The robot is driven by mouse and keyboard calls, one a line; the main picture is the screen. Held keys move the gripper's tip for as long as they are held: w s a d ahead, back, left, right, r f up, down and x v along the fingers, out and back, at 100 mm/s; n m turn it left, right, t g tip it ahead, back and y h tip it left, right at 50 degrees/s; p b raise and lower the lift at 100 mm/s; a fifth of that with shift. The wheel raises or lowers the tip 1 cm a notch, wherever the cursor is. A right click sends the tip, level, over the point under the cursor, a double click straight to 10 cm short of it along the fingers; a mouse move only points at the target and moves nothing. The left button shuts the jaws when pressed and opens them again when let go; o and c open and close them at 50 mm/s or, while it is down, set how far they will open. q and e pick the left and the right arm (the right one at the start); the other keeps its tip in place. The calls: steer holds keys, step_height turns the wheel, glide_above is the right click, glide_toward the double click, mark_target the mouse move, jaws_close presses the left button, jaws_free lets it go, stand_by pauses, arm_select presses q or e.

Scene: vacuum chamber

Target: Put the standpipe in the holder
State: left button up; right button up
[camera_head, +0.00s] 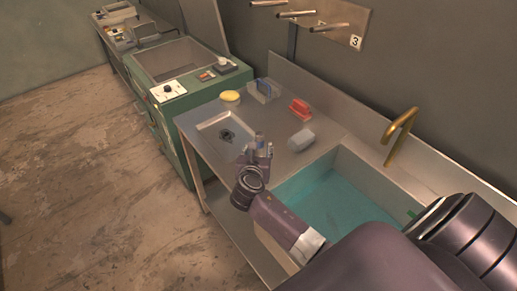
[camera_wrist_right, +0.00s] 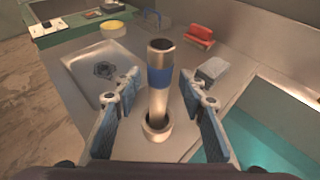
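The standpipe (camera_wrist_right: 158,98) is a metal tube with a blue band and a wider ring at its foot. It stands upright on the steel counter in the right wrist view. My right gripper (camera_wrist_right: 160,80) is open, with one finger on each side of the tube and visible gaps to it. In the head view my right gripper (camera_head: 259,146) is over the counter beside the sink and largely hides the pipe. A wall plate with several metal pegs (camera_head: 333,27) and a label 3 is at the top; I cannot tell whether it is the holder. My left gripper is out of view.
On the counter are a shallow drain tray (camera_head: 212,124), a yellow round item (camera_head: 230,97), a blue rack (camera_head: 266,89), a red item (camera_head: 300,108) and a grey block (camera_head: 301,140). The teal-bottomed sink (camera_head: 335,205) with a brass tap (camera_head: 399,135) lies right.

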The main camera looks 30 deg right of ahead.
steer(key=b+v, duration=0.3)
steer(key=v, duration=0.9)
stand_by(0.3)
